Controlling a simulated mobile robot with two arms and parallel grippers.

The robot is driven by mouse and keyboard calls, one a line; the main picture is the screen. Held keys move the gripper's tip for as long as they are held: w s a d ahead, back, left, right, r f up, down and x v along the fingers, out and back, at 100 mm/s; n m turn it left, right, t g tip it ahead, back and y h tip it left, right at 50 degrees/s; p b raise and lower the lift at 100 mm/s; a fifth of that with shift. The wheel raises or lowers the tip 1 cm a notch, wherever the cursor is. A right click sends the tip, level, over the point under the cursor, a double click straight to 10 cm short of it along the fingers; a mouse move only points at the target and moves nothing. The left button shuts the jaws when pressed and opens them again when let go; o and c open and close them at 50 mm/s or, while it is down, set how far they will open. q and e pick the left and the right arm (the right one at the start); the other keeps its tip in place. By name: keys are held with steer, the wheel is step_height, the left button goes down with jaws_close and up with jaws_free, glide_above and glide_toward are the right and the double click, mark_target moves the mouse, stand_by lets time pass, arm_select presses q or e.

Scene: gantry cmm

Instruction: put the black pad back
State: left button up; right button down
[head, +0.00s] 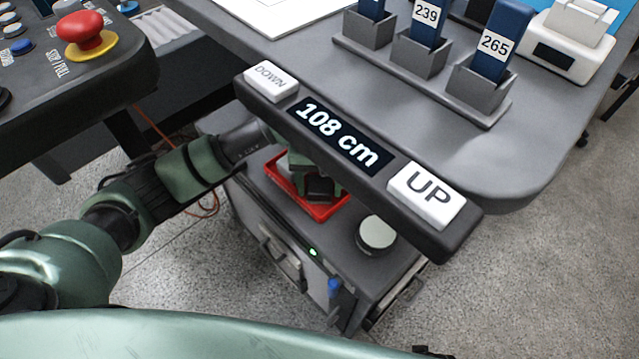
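My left arm reaches in from the left, and its gripper (318,188) is over the red tray (284,183), partly behind the height-control bar. A small dark block shows at the gripper. I cannot tell whether it is the black pad or part of the gripper, nor whether the fingers are open or shut. The red tray lies on top of a grey cabinet under the desk edge. No black pad can be made out for certain elsewhere. My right gripper is not in view.
The control bar (375,170) reads 108 cm and juts out above the cabinet (358,271). A round light-topped tin (376,234) stands right of the tray. The desk (400,101) holds a rack of numbered blue items. A red emergency button (85,31) is upper left.

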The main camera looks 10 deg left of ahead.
mark_target(320, 185)
arm_select(q)
steer(key=shift+r, duration=0.1)
step_height(320, 185, up, 7)
steer(key=shift+p, duration=0.3)
steer(key=shift+r, duration=0.25)
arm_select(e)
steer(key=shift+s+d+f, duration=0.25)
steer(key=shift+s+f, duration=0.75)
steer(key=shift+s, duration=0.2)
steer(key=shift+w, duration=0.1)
